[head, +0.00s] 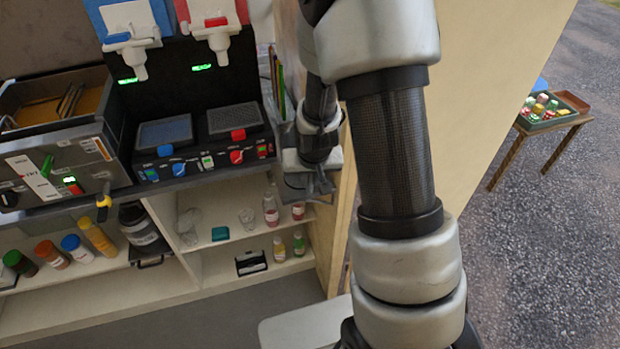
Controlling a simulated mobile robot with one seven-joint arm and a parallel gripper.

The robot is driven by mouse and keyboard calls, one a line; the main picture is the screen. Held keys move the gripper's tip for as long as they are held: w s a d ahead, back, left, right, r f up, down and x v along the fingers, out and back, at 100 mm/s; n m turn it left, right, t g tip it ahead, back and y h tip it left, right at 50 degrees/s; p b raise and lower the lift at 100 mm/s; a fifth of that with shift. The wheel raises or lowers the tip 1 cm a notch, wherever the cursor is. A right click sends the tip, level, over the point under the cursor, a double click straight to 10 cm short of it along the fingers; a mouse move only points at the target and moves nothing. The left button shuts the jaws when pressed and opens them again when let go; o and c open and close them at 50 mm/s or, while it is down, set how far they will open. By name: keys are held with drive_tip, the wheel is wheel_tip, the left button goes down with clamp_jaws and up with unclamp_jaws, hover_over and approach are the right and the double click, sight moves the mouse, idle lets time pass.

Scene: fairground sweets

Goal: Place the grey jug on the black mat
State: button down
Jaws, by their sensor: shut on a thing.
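My gripper (312,178) is at the right end of the counter, just right of the slush machine. It is shut on a grey thing (298,183), which appears to be the grey jug. The jug is small in the head view and largely covered by the fingers, so its tilt and any contact with the counter cannot be told. I cannot make out the black mat for sure.
The machine (205,140) with two dispensers stands left of my gripper. Shelves below hold bottles and a dark jar (138,226). A cream wall (480,110) is at right; a small table (550,125) stands outside.

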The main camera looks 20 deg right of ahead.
drive_tip(key=shift+f, duration=0.2)
drive_tip(key=c, duration=1.8)
unclamp_jaws()
drive_tip(key=shift+o, duration=0.2)
drive_tip(key=shift+r, duration=0.55)
drive_tip(key=s+a+r, duration=0.1)
drive_tip(key=s+r, duration=0.3)
drive_tip(key=r, duration=0.4)
drive_tip(key=s+a+r+n+p, duration=0.1)
drive_tip(key=s+r, duration=0.4)
drive_tip(key=r, duration=0.3)
drive_tip(key=s+a+r, duration=0.2)
drive_tip(key=s+r, duration=0.2)
drive_tip(key=r, duration=0.4)
drive_tip(key=s+r+n+t, duration=0.1)
drive_tip(key=s+r, duration=0.3)
drive_tip(key=s, duration=0.5)
drive_tip(key=shift+a+r+y, duration=0.2)
drive_tip(key=shift+y, duration=0.2)
